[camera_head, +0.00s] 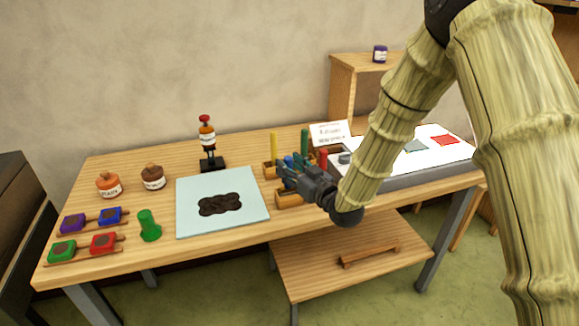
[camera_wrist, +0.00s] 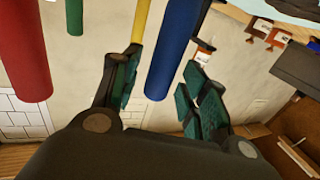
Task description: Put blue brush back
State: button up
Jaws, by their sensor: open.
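The blue brush (camera_wrist: 172,45) is a thick blue rod in the wrist view. It lies between the two separated fingers of my gripper (camera_wrist: 160,75), with a visible gap to the right finger; contact on the left is unclear. In the head view my gripper (camera_head: 284,172) is at the wooden brush rack (camera_head: 289,200), and I cannot make out the blue brush there. A yellow brush (camera_head: 273,148), a green brush (camera_head: 304,142) and a red brush (camera_head: 323,158) stand upright around my gripper. My gripper hides part of the rack.
A pale blue sheet (camera_head: 245,215) with a dark blotch lies left of the rack. A white sign (camera_head: 330,133) stands behind it, and a light panel (camera_head: 435,158) is to the right. Jars, a green cylinder (camera_head: 149,226) and colored pads occupy the table's left.

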jog(key=b+v, duration=0.2)
jog(key=v, duration=0.9)
jog(key=shift+s+d+f, duration=0.1)
jog(key=shift+s+f, duration=0.05)
jog(key=s+d+f+m+g+h, duration=0.2)
jog(key=s+f, duration=0.2)
jog(key=f, duration=0.5)
jog(key=s+d+f+m+g+h, duration=0.1)
jog(key=s+d+f+g+h, duration=0.3)
jog(key=f, duration=0.6)
jog(key=s+d+f+m+h, duration=0.1)
jog(key=s+f+m, duration=0.1)
jog(key=s+f, duration=0.5)
jog(key=s+d+f+m+g+h, duration=0.1)
jog(key=s+d+f+g, duration=0.1)
jog(key=s+f, duration=0.3)
jog(key=s+d+f+g+h, duration=0.1)
jog(key=s+d+f+g, duration=0.2)
jog(key=s, duration=1)
jog(key=s+d+f+m+g+h, duration=0.1)
jog(key=s+d+f+g, duration=0.2)
jog(key=s+f, duration=0.6)
jog(key=shift+d+f+m+g+h, duration=0.2)
jog(key=shift+f+m+g+h, duration=0.05)
jog(key=shift+m+g+h, duration=0.05)
